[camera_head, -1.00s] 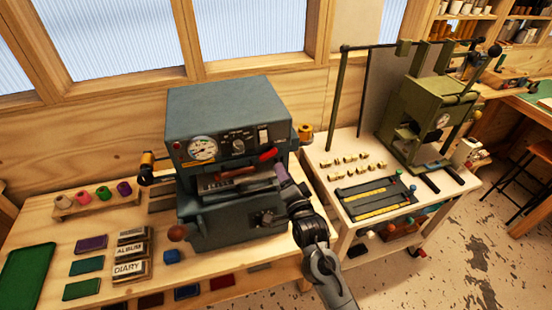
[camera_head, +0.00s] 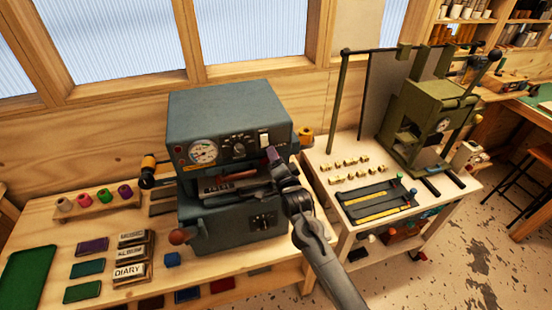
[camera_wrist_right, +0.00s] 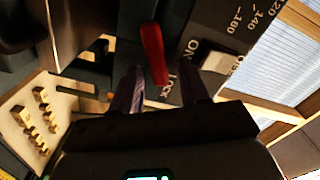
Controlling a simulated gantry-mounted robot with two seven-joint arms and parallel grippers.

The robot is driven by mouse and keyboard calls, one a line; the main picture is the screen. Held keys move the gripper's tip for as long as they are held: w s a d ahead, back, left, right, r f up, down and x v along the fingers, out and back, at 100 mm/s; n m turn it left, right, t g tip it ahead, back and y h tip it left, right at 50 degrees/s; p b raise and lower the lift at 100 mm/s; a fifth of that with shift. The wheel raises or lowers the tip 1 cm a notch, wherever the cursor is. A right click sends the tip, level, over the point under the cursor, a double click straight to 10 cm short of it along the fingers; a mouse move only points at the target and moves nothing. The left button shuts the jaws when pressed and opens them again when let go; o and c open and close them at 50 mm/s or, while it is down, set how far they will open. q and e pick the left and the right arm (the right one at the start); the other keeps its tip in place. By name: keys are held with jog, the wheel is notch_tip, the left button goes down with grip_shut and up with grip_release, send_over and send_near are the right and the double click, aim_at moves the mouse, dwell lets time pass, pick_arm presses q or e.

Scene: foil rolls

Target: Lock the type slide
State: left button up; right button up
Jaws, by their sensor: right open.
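The grey-blue stamping machine (camera_head: 220,110) stands on the wooden bench. Its type slide (camera_head: 218,188) shows as a lettered strip in the dark slot in the machine's front. In the right wrist view a red lever (camera_wrist_right: 153,52) sits beside the word LOCK on the machine's face. My right gripper (camera_head: 272,156) is at the machine's right front, with its arm hiding the lever in the head view. In the right wrist view its two fingers (camera_wrist_right: 161,82) are open, one on each side of the lever's lower end. Contact cannot be told. My left gripper is out of view.
Lettered blocks (camera_head: 131,272) and colored pads lie on the bench's left, by a rack of foil rolls (camera_head: 97,199). A cart to the right holds brass pieces (camera_head: 350,168) and a green press (camera_head: 425,120).

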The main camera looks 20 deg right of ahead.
grip_shut()
jog(key=shift+r+n+p, duration=0.15)
jog(key=shift+n+p, duration=0.5)
jog(key=shift+n, duration=1.15)
grip_release()
